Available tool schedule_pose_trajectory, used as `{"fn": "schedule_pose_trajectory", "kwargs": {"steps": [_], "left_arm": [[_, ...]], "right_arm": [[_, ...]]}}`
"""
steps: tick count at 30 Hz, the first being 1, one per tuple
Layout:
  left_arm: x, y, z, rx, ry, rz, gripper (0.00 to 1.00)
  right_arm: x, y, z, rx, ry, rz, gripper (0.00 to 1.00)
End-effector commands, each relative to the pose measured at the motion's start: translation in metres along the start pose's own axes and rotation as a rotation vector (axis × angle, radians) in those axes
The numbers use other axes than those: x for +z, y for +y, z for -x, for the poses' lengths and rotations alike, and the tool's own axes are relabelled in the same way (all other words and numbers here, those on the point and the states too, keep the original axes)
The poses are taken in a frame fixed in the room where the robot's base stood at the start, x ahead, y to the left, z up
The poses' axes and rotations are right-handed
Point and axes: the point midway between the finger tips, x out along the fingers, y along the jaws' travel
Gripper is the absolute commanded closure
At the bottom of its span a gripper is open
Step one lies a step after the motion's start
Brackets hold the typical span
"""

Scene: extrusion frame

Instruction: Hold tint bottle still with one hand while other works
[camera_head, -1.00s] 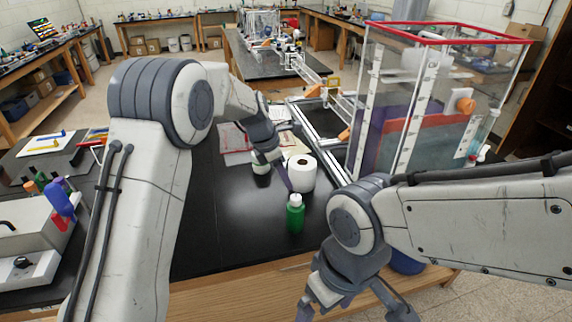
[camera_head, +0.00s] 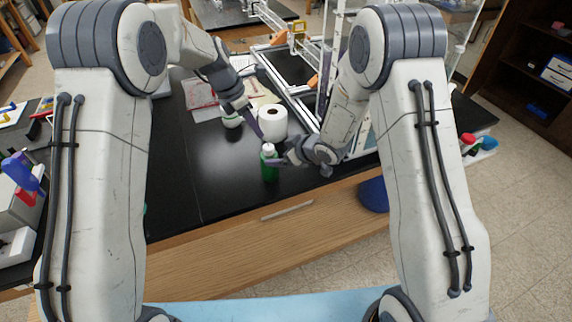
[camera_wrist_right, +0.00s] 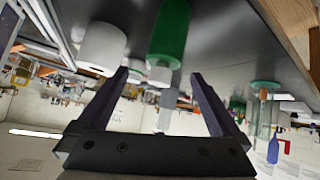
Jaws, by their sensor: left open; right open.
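A green bottle with a white cap (camera_head: 269,171), which looks like the tint bottle, stands upright near the front edge of the black bench. My right gripper (camera_head: 280,157) is open close beside it at cap height. In the right wrist view, the bottle (camera_wrist_right: 172,28) appears upside down, its cap between the directions of the two open fingers (camera_wrist_right: 160,85); whether they touch it I cannot tell. My left gripper (camera_head: 245,118) is open, pointing down behind the bottle, between a small pale jar (camera_head: 232,119) and a white paper roll. Its fingertips are partly hidden.
The white paper roll (camera_head: 272,122) stands just behind the green bottle. A metal extrusion frame (camera_head: 275,72) lies farther back, and papers (camera_head: 203,95) lie at the back left. The bench (camera_head: 205,165) is clear left of the bottle.

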Motion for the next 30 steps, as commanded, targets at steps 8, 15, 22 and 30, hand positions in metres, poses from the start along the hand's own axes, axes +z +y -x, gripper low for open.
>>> {"fn": "schedule_pose_trajectory", "kwargs": {"steps": [8, 15, 22, 30], "left_arm": [[0.0, 0.0, 0.0, 0.0, 0.0, 0.0, 0.5], [0.0, 0.0, 0.0, 0.0, 0.0, -0.001, 0.5], [0.0, 0.0, 0.0, 0.0, 0.0, -0.001, 0.5], [0.0, 0.0, 0.0, 0.0, 0.0, 0.0, 0.5]], "right_arm": [[0.042, 0.004, -0.031, -0.132, 0.241, -0.042, 0.0], [0.052, 0.0, -0.035, -0.179, 0.329, -0.064, 0.0], [0.042, -0.007, -0.062, -0.183, 0.335, -0.062, 0.0], [0.026, -0.014, -0.106, -0.182, 0.333, -0.063, 0.0]]}}
